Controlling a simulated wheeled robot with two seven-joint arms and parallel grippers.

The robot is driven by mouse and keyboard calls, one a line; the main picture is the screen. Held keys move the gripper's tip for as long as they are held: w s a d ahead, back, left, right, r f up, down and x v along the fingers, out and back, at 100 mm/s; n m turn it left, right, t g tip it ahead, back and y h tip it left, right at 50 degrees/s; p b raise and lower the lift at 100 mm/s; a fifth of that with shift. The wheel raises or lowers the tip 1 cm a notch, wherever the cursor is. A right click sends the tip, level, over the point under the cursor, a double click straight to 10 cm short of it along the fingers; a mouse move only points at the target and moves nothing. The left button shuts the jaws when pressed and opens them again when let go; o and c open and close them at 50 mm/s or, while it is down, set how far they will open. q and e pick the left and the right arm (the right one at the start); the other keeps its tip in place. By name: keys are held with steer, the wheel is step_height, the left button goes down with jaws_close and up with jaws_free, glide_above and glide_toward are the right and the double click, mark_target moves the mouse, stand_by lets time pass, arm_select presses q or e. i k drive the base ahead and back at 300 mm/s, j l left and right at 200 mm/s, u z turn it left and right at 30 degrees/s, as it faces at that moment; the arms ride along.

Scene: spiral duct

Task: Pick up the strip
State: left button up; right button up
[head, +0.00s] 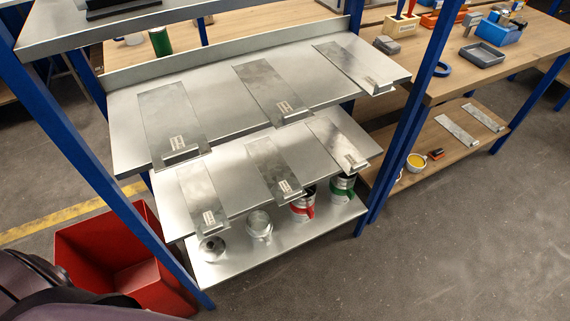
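Several flat metal strips lie on a steel shelf rack. On the upper tilted shelf are a left strip (170,118), a middle strip (268,90) and a right strip (350,66). On the tier below are a left strip (199,190), a middle strip (270,165) and a right strip (335,142). Each has a small label and a raised front lip near its lower end. I cannot tell which one the task names. No gripper is visible; a dark part of mine fills the lower left corner.
Blue posts (400,135) frame the steel shelf (225,82). The bottom shelf (290,248) holds cans with red (303,206) and green (342,189) bands. A red bin (105,245) stands at left. A wooden workbench (520,70) is at right. The floor in front is clear.

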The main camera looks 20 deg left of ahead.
mark_target(284, 186)
steer(key=u, duration=0.7)
steer(key=i+l+u, duration=0.15)
steer(key=l+u, duration=0.6)
steer(key=l, duration=0.25)
steer(key=l+u, duration=0.4)
steer(key=l, duration=0.15)
